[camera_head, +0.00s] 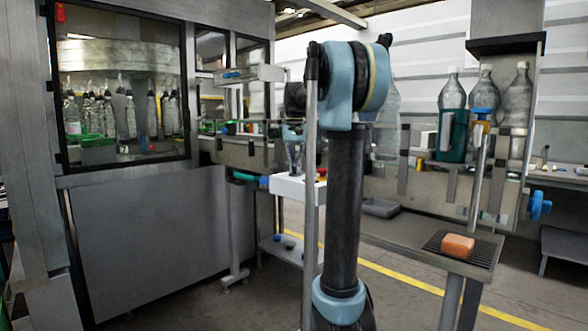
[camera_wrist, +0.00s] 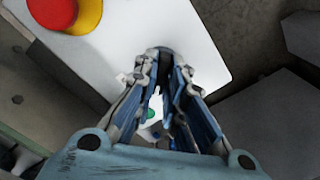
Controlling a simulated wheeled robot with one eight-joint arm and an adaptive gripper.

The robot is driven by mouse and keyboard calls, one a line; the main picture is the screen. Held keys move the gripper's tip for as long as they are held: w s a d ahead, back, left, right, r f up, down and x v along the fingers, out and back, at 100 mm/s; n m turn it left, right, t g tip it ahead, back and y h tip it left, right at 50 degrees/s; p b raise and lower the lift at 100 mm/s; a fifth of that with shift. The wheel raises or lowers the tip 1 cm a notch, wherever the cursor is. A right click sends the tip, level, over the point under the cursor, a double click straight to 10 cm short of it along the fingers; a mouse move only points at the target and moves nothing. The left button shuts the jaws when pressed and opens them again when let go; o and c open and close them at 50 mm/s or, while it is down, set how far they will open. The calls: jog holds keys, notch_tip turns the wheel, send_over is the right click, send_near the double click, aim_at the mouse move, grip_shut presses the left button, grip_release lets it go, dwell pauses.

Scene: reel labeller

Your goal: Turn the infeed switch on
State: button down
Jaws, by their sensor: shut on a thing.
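A white control box (camera_head: 298,189) stands beside the machine, and its pale top plate (camera_wrist: 205,25) fills the upper middle of the wrist view. My gripper (camera_wrist: 168,58) points down at this plate with its fingers closed together on the infeed switch, a small knob mostly hidden by the fingertips. Its exact turn position cannot be seen. A green spot (camera_wrist: 151,114) shows between the fingers, partly hidden. In the head view my gripper (camera_head: 295,165) is just above the box, partly behind my arm.
A red stop button on a yellow base (camera_wrist: 55,12) sits on the same plate, close to my gripper. A conveyor (camera_head: 240,152) runs behind the box. An orange sponge (camera_head: 457,246) lies on a black grate at right, and large bottles (camera_head: 517,97) stand behind.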

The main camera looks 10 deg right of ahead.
aim_at(295, 167)
jog(key=m, duration=0.4)
jog(key=shift+m, duration=0.3)
jog(key=shift+w+m, duration=0.1)
jog(key=shift+m, duration=1.5)
jog(key=c, duration=1.7)
grip_release()
jog(key=shift+o, duration=0.2)
jog(key=shift+r, duration=0.1)
notch_tip(295, 167, up, 12)
jog(key=shift+f, duration=0.2)
